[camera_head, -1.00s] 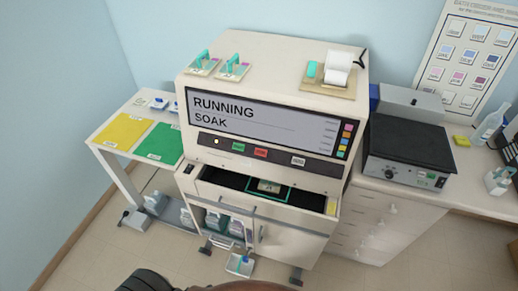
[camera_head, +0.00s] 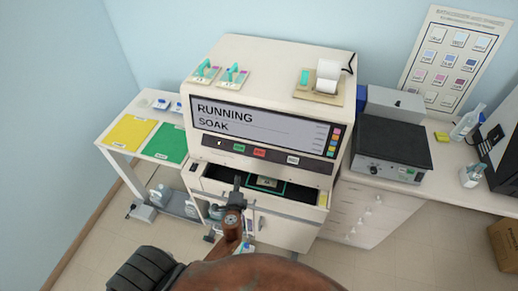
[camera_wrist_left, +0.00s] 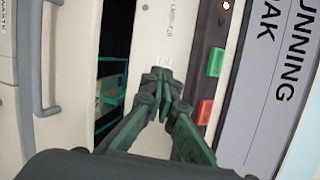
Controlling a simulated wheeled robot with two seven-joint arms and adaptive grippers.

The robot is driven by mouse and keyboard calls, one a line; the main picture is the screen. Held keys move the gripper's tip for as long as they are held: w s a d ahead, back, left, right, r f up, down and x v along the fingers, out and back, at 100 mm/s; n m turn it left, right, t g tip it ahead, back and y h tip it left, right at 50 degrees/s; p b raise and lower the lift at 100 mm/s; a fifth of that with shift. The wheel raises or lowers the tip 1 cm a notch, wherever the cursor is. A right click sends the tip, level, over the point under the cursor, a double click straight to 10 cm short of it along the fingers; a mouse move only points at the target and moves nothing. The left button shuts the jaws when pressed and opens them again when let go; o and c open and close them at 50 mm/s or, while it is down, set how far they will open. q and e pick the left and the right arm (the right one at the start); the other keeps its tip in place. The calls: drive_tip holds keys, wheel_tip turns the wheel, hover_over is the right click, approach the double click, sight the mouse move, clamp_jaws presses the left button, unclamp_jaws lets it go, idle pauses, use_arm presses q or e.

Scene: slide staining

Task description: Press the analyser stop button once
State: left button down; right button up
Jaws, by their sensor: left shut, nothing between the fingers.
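The analyser (camera_head: 275,60) is a large cream machine whose screen (camera_head: 260,122) reads "RUNNING SOAK". Below the screen, a dark strip carries a green button (camera_head: 239,148), a red button (camera_head: 260,152) and a white button (camera_head: 293,160); their labels are too small to read. The red button (camera_wrist_left: 206,112) and green button (camera_wrist_left: 215,62) also show in the left wrist view. My left gripper (camera_head: 237,182) is in front of the analyser, below the button strip. In the wrist view its fingertips (camera_wrist_left: 161,76) are together and empty, with the buttons to their right. My right gripper is out of view.
An open drawer (camera_head: 215,186) with a dark inside and a teal-framed slide holder juts out below the buttons. A side table with yellow and green mats (camera_head: 130,132) stands left. A black-topped hotplate (camera_head: 392,146) stands on the right counter.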

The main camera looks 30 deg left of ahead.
sight(259, 153)
use_arm(q)
drive_tip(key=w+d+r+m+t+p, duration=0.1)
drive_tip(key=w+d+r+m+t, duration=0.1)
drive_tip(key=r, duration=0.5)
drive_tip(key=w+d+r+m+t+p, duration=0.1)
drive_tip(key=w+d+r+m+t, duration=0.1)
drive_tip(key=r, duration=0.6)
drive_tip(key=w+d+m, duration=0.1)
drive_tip(key=m, duration=0.1)
drive_tip(key=shift+w+d+r+m+p, duration=0.15)
drive_tip(key=shift+w+m+p, duration=0.15)
drive_tip(key=shift+m, duration=0.1)
drive_tip(key=w+a+f+b, duration=0.1)
drive_tip(key=w+f+b, duration=0.5)
drive_tip(key=shift+a+f, duration=0.15)
drive_tip(key=shift+a, duration=0.1)
